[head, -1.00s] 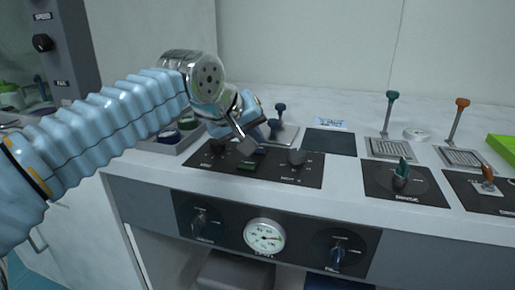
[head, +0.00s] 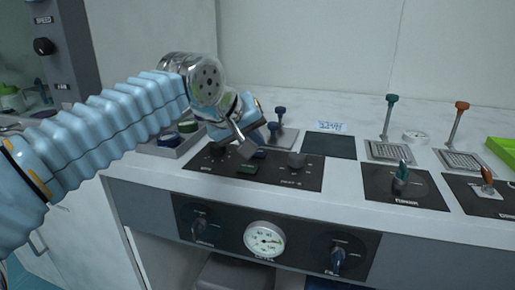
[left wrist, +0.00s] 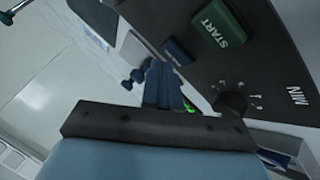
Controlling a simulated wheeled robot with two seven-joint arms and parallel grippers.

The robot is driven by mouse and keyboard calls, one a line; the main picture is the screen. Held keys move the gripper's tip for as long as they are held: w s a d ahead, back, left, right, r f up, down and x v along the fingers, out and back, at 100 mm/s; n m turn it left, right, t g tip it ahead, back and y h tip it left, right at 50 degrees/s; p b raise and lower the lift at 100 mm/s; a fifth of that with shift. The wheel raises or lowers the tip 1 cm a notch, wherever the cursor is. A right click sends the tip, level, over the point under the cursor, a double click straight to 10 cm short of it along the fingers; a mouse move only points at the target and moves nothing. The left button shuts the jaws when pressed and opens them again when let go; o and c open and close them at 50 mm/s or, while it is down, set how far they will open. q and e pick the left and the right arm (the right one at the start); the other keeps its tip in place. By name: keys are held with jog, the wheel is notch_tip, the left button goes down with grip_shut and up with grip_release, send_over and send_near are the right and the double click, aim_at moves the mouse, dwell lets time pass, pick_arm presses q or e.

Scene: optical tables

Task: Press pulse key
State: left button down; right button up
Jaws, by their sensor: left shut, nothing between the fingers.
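The black control panel (head: 297,178) on the worktop carries a green START key (head: 247,169) and a small blue key (head: 259,154) just behind it; I cannot read the blue key's label. In the left wrist view the START key (left wrist: 218,25) and the blue key (left wrist: 178,50) lie side by side. My left gripper (head: 247,150) is shut and empty, its tips over the panel close to the blue key and partly in front of it. In the left wrist view the fingers (left wrist: 163,88) point toward the panel; contact cannot be told. My right gripper is out of view.
A grey tray (head: 168,146) lies left. Upright levers (head: 389,115) stand farther right.

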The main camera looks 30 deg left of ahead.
pick_arm(q)
jog(key=shift+r, duration=0.45)
jog(key=shift+r, duration=0.1)
notch_tip(320, 180, up, 5)
jog(key=p, duration=0.4)
jog(key=shift+p, duration=0.4)
dwell(0.3)
